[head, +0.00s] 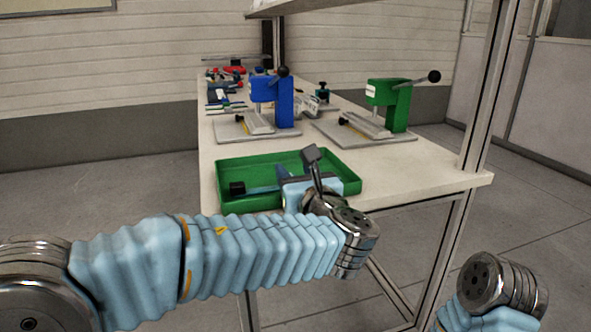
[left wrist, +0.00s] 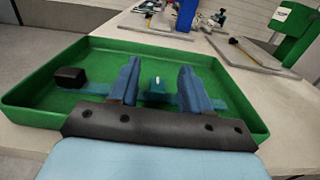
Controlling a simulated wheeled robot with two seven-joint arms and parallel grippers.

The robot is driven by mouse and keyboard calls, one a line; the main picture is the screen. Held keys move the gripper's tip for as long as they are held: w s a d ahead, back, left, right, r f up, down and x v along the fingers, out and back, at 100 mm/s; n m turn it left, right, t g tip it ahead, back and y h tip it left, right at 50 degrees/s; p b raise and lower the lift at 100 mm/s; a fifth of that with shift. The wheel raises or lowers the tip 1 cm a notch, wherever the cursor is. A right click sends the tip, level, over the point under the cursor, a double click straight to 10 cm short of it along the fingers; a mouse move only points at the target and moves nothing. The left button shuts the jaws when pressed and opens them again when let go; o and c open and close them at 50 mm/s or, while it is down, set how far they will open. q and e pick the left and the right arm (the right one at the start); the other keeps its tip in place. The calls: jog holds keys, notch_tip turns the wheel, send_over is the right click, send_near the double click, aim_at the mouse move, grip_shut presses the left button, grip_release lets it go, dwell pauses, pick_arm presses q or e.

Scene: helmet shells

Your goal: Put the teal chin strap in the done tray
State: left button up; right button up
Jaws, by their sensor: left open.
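The teal chin strap (head: 262,190) lies flat in the green tray (head: 230,168), with its black end piece (head: 237,188) near the tray's left side. In the left wrist view the strap (left wrist: 156,97) runs across the tray floor (left wrist: 100,57), passing behind and between my blue fingers. My left gripper (left wrist: 158,76) is open over the tray, its two fingers apart with a gap on both sides of the strap's middle part. In the head view my left gripper (head: 292,174) reaches over the tray's near right part and hides some of the strap. My right gripper is out of view.
Behind the tray stand a blue press (head: 283,105) and a green press (head: 390,105) on grey base plates. Tools and small parts (head: 228,85) lie at the table's far end. A metal post (head: 485,90) rises at the right edge. Some table is bare right of the tray.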

pick_arm(q)
jog(key=v, duration=1.1)
jog(key=shift+s+r, duration=0.2)
jog(key=shift+s, duration=0.15)
jog(key=shift+d, duration=0.1)
jog(key=w+a+f+n+g+h, duration=0.1)
jog(key=a+f+g, duration=0.15)
jog(key=f, duration=0.65)
jog(key=w+a+f+n+g, duration=0.15)
jog(key=f+g, duration=0.25)
jog(key=f, duration=0.5)
jog(key=w+a+f+n+g+h, duration=0.1)
jog(key=a+f+g, duration=0.15)
jog(key=f, duration=0.75)
jog(key=s+a+f+n+g+h, duration=0.2)
jog(key=s+f+n, duration=0.3)
jog(key=f+n, duration=0.5)
jog(key=s+a+f+n+g+h, duration=0.2)
jog(key=s+a+f+n+h, duration=0.1)
jog(key=f+n, duration=0.7)
jog(key=s+a+f+n+g+h, duration=0.2)
jog(key=s+f+n, duration=0.5)
jog(key=f+n, duration=0.4)
jog(key=shift+s+a+f+g, duration=0.2)
jog(key=shift+s+a+g, duration=0.3)
jog(key=shift+a, duration=0.65)
